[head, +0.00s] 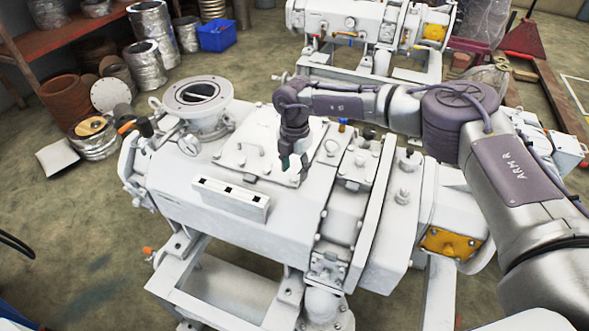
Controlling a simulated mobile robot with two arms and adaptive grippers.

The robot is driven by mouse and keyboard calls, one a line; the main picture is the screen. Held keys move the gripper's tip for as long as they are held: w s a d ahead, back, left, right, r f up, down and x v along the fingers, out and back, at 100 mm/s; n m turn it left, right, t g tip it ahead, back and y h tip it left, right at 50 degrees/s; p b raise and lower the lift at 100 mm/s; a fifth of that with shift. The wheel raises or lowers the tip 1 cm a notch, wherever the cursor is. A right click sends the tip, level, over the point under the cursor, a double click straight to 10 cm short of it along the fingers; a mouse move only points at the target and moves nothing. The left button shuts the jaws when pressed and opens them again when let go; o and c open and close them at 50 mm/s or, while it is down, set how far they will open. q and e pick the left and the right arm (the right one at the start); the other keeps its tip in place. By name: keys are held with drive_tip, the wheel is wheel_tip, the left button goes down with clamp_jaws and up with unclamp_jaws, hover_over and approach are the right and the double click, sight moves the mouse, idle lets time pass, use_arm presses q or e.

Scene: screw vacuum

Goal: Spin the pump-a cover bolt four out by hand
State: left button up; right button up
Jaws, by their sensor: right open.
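The white pump (225,222) fills the middle of the head view. On its top is a square cover plate (252,138) with bolts around its edge. My right arm comes in from the right, and my right gripper (291,172) points down at the near right corner of the cover plate. Its fingers are open over that corner. The gripper hides the bolt area beneath it, so I cannot tell whether the fingers touch a bolt. My left gripper is not in view.
A white block with square holes (230,196) sits on the pump's near top edge. A round flanged port (198,95) stands at the pump's left end. A second pump (370,25), a blue bin (216,36) and metal cans are behind on the floor.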

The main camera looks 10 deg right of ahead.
sight(295, 180)
drive_tip(key=shift+f, duration=1.05)
clamp_jaws()
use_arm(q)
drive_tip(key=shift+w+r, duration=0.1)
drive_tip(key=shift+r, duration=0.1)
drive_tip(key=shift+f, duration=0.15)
